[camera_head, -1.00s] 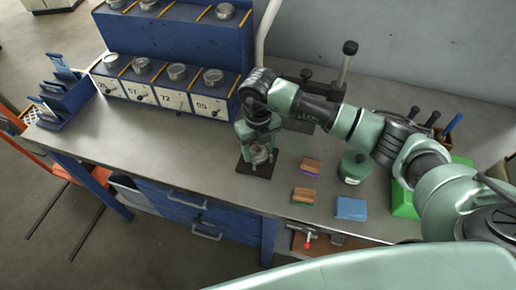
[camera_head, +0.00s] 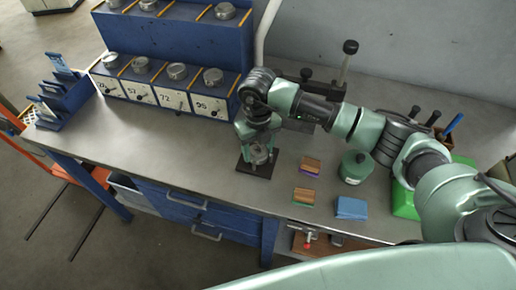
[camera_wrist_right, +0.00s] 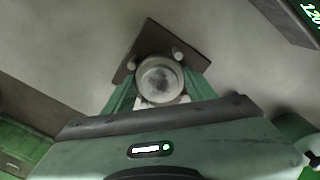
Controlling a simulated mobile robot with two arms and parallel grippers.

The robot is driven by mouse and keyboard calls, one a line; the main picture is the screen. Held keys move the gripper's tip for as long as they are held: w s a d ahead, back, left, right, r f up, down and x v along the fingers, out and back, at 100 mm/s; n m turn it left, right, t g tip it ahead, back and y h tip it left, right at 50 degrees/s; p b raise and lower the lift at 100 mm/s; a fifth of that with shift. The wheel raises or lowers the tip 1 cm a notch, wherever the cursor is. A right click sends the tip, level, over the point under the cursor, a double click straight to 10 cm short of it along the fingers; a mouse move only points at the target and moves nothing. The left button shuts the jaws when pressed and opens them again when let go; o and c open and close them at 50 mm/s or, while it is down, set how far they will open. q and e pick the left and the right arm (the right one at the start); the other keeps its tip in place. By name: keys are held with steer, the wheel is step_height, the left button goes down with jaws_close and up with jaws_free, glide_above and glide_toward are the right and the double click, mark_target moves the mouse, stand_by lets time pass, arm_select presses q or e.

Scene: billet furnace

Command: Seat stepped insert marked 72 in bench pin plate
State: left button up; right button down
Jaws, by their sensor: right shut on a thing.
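The round metal stepped insert (camera_wrist_right: 160,80) sits between the fingers of my right gripper (camera_wrist_right: 160,92) in the right wrist view. It also shows small in the head view (camera_head: 260,156). My right gripper is shut on it, directly over the dark bench pin plate (camera_head: 256,171). In the right wrist view, the pin plate (camera_wrist_right: 124,72) shows behind the insert, with two light round pins beside it. The insert's underside is hidden, so I cannot tell whether it touches the plate. Its marking is not readable. My left gripper is not in view.
A blue rack (camera_head: 170,92) with numbered labels and several metal discs stands at the back left. Wood-and-colour blocks (camera_head: 304,196), a blue block (camera_head: 351,208) and a green canister (camera_head: 355,167) lie right of the plate. Bench left of the plate is clear.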

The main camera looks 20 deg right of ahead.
mark_target(258, 151)
steer(key=shift+f+b, duration=0.35)
steer(key=shift+f, duration=0.05)
steer(key=c, duration=0.8)
jaws_free()
steer(key=shift+s+f, duration=0.1)
step_height(258, 151, up, 11)
steer(key=p, duration=0.6)
